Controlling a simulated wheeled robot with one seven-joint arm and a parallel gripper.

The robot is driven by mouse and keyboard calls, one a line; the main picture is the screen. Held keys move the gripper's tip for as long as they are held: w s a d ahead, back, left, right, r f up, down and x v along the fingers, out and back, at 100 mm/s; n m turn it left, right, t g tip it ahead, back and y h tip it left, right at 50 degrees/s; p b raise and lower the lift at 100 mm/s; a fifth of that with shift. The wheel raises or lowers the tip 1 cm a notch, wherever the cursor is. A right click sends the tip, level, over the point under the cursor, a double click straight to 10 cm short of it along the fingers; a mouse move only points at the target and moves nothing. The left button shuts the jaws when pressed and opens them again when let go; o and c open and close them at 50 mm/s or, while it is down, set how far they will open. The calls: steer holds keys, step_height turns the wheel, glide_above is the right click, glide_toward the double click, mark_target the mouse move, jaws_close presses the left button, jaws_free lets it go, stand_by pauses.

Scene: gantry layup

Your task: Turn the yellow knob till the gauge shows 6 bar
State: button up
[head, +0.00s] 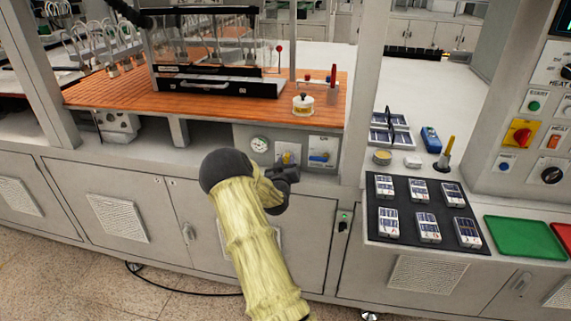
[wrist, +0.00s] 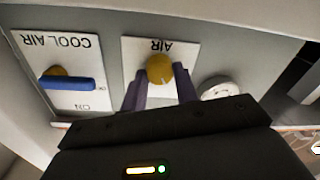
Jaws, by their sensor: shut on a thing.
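The yellow knob (wrist: 160,67) sits on a white plate marked AIR, which appears upside down in the wrist view. My gripper (wrist: 160,78) has one finger on each side of the knob and is shut on it. In the head view the knob (head: 287,156) shows just above my gripper (head: 286,171), partly hidden by it. The round white gauge (head: 260,144) is left of the knob in the head view. It also shows right of the knob in the wrist view (wrist: 219,88), partly hidden by my gripper. Its reading is too small to tell.
A blue lever (wrist: 70,83) on the COOL AIR plate (wrist: 72,58) is beside the knob; it also shows in the head view (head: 319,157). The orange-brown worktop (head: 220,104) overhangs the panel. A cabinet (head: 285,230) stands below.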

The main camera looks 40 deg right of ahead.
steer(key=shift+f+b, duration=0.15)
steer(key=shift+b, duration=0.15)
steer(key=m+b, duration=0.1)
steer(key=b, duration=0.1)
steer(key=m+b, duration=0.1)
steer(key=shift+f+m+b, duration=0.2)
steer(key=shift+m+b, duration=0.1)
steer(key=shift+b, duration=0.05)
steer(key=m+b, duration=0.2)
steer(key=b, duration=0.2)
steer(key=shift+f+m, duration=0.1)
steer(key=shift+m, duration=0.3)
steer(key=m+b, duration=0.6)
steer(key=b, duration=0.3)
steer(key=shift+s+m+h, duration=0.1)
steer(key=shift+m+h, duration=0.2)
steer(key=shift+h, duration=0.1)
steer(key=m+b, duration=0.3)
steer(key=b, duration=0.2)
steer(key=shift+f+m, duration=0.1)
steer(key=shift+m, duration=0.3)
steer(key=m+b, duration=0.3)
steer(key=b, duration=0.1)
steer(key=shift+m+g, duration=0.3)
steer(key=shift+m, duration=0.1)
steer(key=m+b, duration=0.4)
steer(key=shift+m+b, duration=0.4)
